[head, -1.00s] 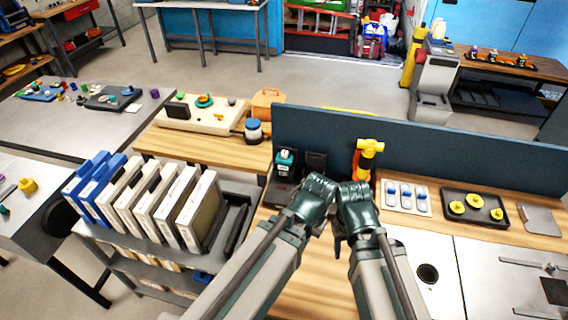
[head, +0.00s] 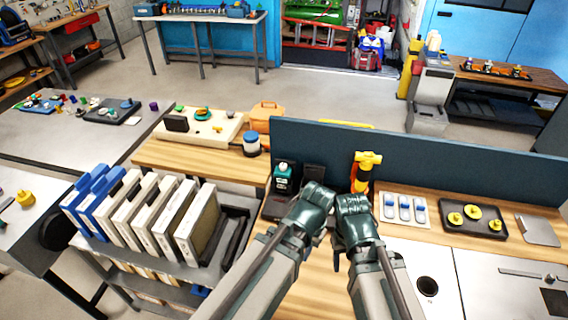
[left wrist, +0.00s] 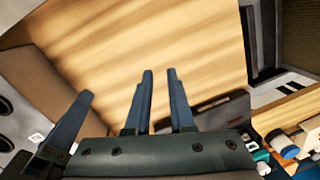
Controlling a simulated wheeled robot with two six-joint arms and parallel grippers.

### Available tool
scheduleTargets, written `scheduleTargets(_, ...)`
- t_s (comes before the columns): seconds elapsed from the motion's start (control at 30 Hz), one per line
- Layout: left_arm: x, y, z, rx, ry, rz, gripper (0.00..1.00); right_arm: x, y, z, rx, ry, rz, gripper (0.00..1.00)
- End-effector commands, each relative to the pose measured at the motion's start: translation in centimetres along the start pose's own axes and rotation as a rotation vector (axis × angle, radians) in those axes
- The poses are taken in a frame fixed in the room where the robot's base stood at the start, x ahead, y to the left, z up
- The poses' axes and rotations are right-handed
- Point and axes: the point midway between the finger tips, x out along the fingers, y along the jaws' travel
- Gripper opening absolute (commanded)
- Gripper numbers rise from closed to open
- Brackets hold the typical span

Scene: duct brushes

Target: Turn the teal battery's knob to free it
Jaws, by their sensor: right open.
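The teal battery (head: 283,175) stands upright in a dark holder on the wooden bench, at the left end of the blue-grey partition. Its knob is too small to make out. My left gripper (head: 318,195) is over the bench, just right of and nearer than the battery, apart from it. In the left wrist view its two blue fingers (left wrist: 159,72) stand a narrow gap apart over bare wood, with nothing between them. My right gripper (head: 352,198) is close beside the left one, below the yellow tool; it is open and seems empty.
A yellow tool (head: 364,172) stands behind my right gripper. A second dark dock (head: 313,176) is beside the battery. The partition (head: 420,150) closes off the bench's back. Blue-capped items (head: 404,207) and a black tray (head: 472,234) lie right; a rack of upright cases (head: 150,215) stands left.

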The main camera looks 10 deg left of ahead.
Motion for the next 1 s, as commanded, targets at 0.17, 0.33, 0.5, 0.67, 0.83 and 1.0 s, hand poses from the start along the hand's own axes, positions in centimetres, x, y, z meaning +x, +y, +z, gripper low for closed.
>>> scheduleTargets(0.17, -5.8, -4.9, -9.0, -0.014, 0.009, 0.028, 0.56, -5.7, 0.5, 0.3, 0.003, -0.001, -0.001, 0.5)
scheduleTargets(0.33, -10.6, -12.7, -17.8, -0.018, 0.026, 0.06, 0.63, -10.7, 1.0, 0.7, 0.006, -0.001, -0.002, 0.5)
scheduleTargets(0.5, -13.7, -19.8, -23.3, -0.021, 0.044, 0.082, 0.63, -14.1, 1.3, 0.9, 0.008, -0.002, -0.003, 0.5)
scheduleTargets(0.67, -14.7, -23.6, -25.4, -0.02, 0.054, 0.091, 0.63, -15.3, 1.4, 0.9, 0.01, -0.002, -0.003, 0.5)
scheduleTargets(0.83, -14.7, -24.3, -25.7, -0.018, 0.057, 0.093, 0.63, -15.4, 1.4, 0.9, 0.01, -0.002, -0.003, 0.5)
scheduleTargets(1.0, -14.3, -24.2, -25.6, -0.018, 0.057, 0.092, 0.63, -14.9, 1.4, 0.9, 0.01, -0.002, -0.003, 0.5)
